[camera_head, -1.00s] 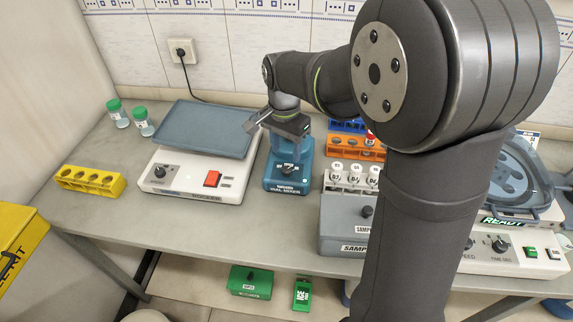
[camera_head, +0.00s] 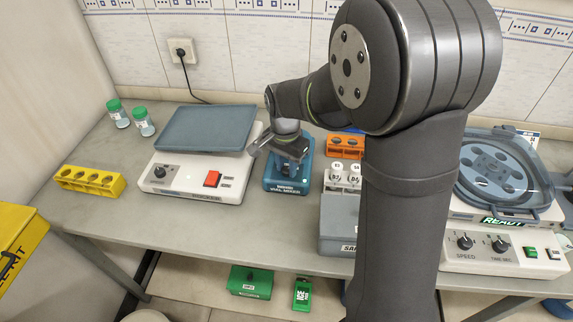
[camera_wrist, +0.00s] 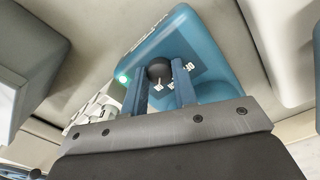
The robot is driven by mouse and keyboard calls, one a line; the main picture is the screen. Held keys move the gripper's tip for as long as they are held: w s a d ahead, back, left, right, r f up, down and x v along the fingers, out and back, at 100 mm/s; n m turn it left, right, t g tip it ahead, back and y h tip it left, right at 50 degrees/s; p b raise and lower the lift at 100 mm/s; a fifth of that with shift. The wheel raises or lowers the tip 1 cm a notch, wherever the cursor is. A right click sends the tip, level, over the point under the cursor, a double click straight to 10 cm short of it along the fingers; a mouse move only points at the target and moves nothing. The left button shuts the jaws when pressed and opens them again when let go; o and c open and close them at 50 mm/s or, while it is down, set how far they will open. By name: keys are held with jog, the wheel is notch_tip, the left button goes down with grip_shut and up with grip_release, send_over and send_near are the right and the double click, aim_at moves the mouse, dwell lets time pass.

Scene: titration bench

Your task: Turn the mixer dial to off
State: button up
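The teal-blue mixer (camera_head: 284,187) stands on the bench behind the middle, right of the rocker. In the wrist view its body (camera_wrist: 203,45) fills the upper middle. A green light (camera_wrist: 124,77) glows on it. Its round black dial (camera_wrist: 160,69) shows between my two finger ends; a small white mark is on it. My gripper (camera_wrist: 161,74) is open, one finger on each side of the dial. I cannot tell whether the fingers touch it. In the head view my gripper (camera_head: 290,168) is low over the mixer and hides the dial.
A white rocker (camera_head: 200,182) with a grey-blue tray (camera_head: 205,130) stands close left of the mixer. A white vial rack (camera_head: 342,183), an orange rack (camera_head: 345,145) and a grey box (camera_head: 338,222) stand to the right. The bench front is clear.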

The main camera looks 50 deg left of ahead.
jog(key=shift+n, duration=0.3)
jog(key=n, duration=1.3)
jog(key=shift+d+n+y, duration=0.1)
jog(key=shift+n+y, duration=0.2)
jog(key=shift+n, duration=1.8)
jog(key=o, duration=1)
